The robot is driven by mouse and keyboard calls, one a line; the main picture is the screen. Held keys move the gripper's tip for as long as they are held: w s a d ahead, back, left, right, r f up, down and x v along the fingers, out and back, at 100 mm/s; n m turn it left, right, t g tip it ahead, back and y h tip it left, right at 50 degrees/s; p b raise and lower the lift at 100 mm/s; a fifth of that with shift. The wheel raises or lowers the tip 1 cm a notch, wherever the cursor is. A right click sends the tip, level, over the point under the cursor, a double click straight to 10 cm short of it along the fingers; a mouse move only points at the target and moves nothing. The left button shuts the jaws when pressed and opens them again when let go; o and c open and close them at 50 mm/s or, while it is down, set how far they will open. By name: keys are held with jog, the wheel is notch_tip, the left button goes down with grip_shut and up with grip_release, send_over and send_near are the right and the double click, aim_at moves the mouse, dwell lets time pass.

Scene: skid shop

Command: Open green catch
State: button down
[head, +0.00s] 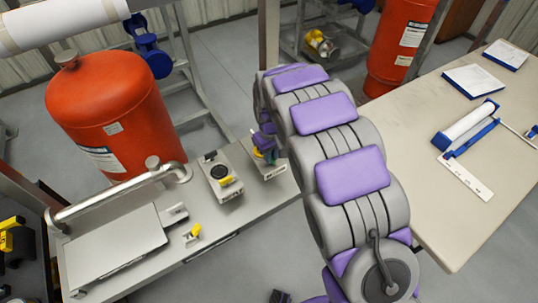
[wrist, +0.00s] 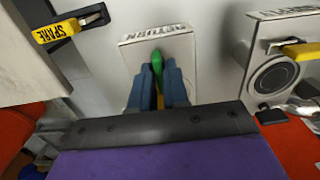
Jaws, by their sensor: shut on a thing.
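The green catch (wrist: 157,64) is on a pale box labelled RETURN (wrist: 183,48) in the wrist view. My gripper (wrist: 158,78) is shut on the green catch, its two blue fingers on either side of it. A little yellow shows below the green between the fingers. In the head view my gripper (head: 266,143) is at the box (head: 273,171) at the right end of the grey bench, and my arm hides part of that area.
A box with a black round part and yellow handle (head: 220,176) stands just left of the gripper. A pipe handrail (head: 115,190) and red tank (head: 110,115) are further left. A beige table (head: 440,195) is at right.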

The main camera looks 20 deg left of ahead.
jog(key=shift+m+p, duration=0.9)
jog(key=shift+m, duration=0.8)
